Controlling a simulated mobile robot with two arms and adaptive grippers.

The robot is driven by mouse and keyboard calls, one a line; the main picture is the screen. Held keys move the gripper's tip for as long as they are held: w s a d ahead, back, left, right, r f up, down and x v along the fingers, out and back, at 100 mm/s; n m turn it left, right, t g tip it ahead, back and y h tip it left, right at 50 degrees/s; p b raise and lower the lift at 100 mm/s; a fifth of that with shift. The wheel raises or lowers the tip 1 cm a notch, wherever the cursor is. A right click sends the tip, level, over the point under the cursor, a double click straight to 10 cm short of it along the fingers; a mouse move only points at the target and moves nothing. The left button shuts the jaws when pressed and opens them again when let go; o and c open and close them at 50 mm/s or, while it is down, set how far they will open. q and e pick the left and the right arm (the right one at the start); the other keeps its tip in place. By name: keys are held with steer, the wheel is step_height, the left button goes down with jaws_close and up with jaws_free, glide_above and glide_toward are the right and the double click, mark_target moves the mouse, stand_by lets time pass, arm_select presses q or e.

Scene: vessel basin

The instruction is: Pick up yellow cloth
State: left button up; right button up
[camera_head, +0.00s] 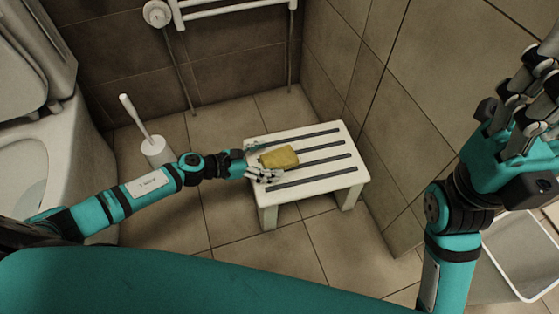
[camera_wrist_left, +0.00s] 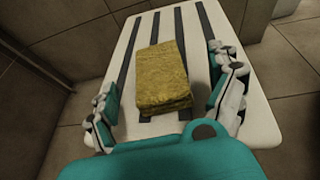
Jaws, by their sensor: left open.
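The yellow cloth (camera_head: 279,157) is a folded block lying on a white stool (camera_head: 330,178) with dark strips. My left gripper (camera_head: 262,166) is open at the left side of the stool top, just beside the cloth in the head view. In the left wrist view the cloth (camera_wrist_left: 163,78) lies ahead between the spread fingers of my left gripper (camera_wrist_left: 166,101), with gaps on both sides. My right gripper (camera_head: 520,105) is raised at the right of the head view, empty, with its fingers pointing up; its opening is hard to judge.
A toilet (camera_head: 50,150) stands at the left, with a toilet brush in a white holder (camera_head: 157,151) between it and the stool. A tiled wall (camera_head: 425,110) rises close on the stool's right. A white bin (camera_head: 520,255) is at the lower right. Tiled floor in front of the stool is clear.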

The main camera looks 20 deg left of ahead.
mark_target(278, 158)
arm_select(q)
steer(key=x, duration=0.3)
steer(key=shift+w+f+b, duration=0.1)
steer(key=shift+w+b, duration=0.1)
steer(key=shift+b, duration=0.1)
steer(key=shift+c, duration=0.2)
steer(key=c, duration=1.1)
